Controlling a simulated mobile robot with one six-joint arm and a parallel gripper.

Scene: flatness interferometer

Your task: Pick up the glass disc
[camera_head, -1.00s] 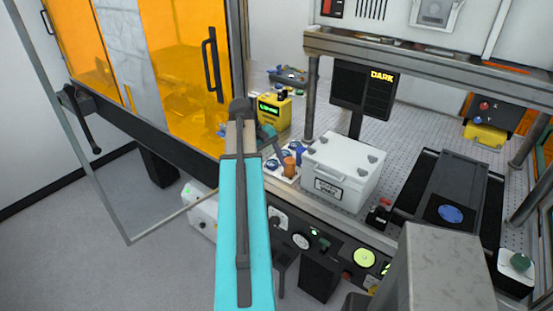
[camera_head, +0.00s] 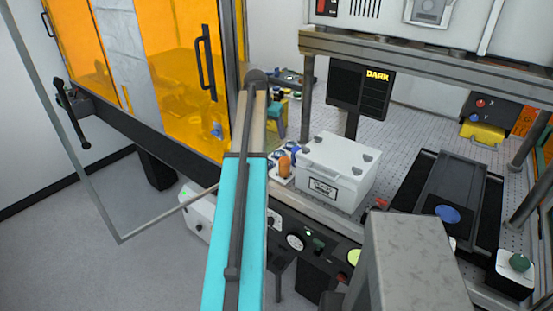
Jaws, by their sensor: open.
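A flat blue disc (camera_head: 447,213) lies at the front end of the dark slide on the right of the bench. Small blue and white round pieces (camera_head: 282,162) sit on a pale tray beside an orange jar, left of the white box. I cannot tell for sure which of these is the glass disc. My gripper (camera_head: 277,136) shows small beyond the end of my turquoise arm, above and behind the pale tray. It is open, and I see nothing held. It is well left of the flat blue disc, and my arm partly hides the area around it.
A white lidded box (camera_head: 338,172) stands between the tray and the dark slide (camera_head: 440,188). A grey frame bar (camera_head: 420,60) spans above the bench with posts. An orange-windowed enclosure (camera_head: 175,70) stands at left, with an open glass door in front. A control panel fronts the bench.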

